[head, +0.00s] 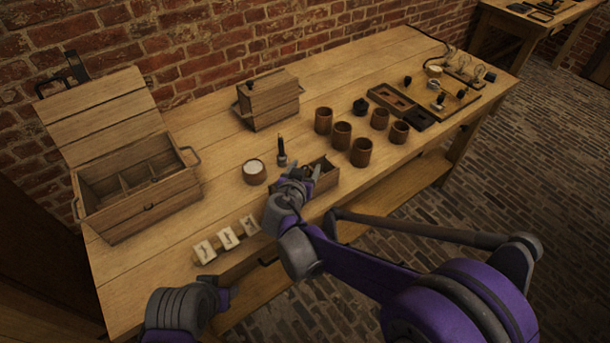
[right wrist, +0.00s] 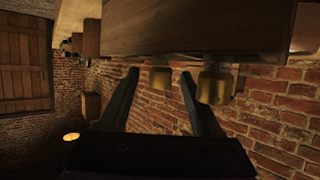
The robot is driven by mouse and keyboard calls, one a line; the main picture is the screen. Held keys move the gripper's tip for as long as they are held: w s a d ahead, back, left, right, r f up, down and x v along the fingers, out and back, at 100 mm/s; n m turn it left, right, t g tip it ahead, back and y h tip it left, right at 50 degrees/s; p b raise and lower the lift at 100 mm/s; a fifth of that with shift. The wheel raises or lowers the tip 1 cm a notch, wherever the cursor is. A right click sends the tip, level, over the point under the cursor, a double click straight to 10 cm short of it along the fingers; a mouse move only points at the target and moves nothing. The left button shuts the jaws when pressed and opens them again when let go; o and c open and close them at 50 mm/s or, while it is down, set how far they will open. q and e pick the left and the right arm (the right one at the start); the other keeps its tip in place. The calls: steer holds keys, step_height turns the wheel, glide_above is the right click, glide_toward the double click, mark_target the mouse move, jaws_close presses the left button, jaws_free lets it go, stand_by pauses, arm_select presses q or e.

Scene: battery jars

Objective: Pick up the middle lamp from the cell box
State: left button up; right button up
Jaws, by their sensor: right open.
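A small open wooden box (head: 327,183), which I take for the cell box, stands near the table's front edge in the head view. My right gripper (head: 303,172) is open at its left end and hides part of it. In the right wrist view a wooden block-like body (right wrist: 190,30) spans the top, with brass pieces against its lower edge. One brass piece (right wrist: 160,80) shows between the open fingers (right wrist: 159,75), not clearly gripped; another (right wrist: 215,88) is right of them. I cannot tell which is the middle lamp. My left gripper (head: 225,293) is low at the front, its jaws unclear.
Several brown jars (head: 361,152) stand just right of the box. A dark upright piece (head: 281,151) and a white-filled jar (head: 254,172) are left of it. White cards (head: 228,238) lie at the front edge. A large open chest (head: 150,201) stands at left.

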steer(key=shift+c, duration=0.2)
jaws_close()
